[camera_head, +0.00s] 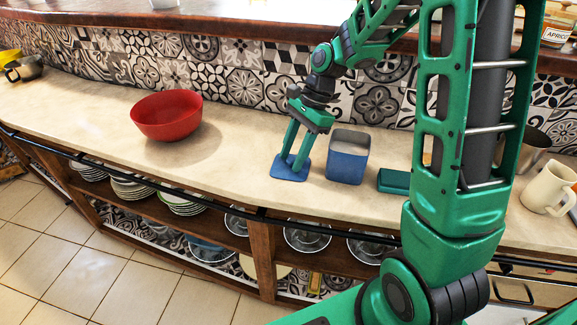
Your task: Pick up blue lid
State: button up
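The blue lid (284,174) is a flat square piece. It lies on the pale countertop, left of a blue square container (347,160). My gripper (291,164) points down over the lid, with its two green fingers apart and a gap visible between them. The fingertips are at or just above the lid's surface; I cannot tell whether they touch it. The fingers hide part of the lid. No object shows clearly between the fingers.
A red bowl (166,115) sits on the countertop (75,106) to the left. A dark green box (393,181) lies right of the container, partly behind my arm. A cream mug (548,187) stands far right. The tiled wall is close behind; the counter between bowl and lid is clear.

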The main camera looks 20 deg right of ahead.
jog(key=shift+c, duration=0.2)
grip_shut()
jog(key=shift+r, duration=0.1)
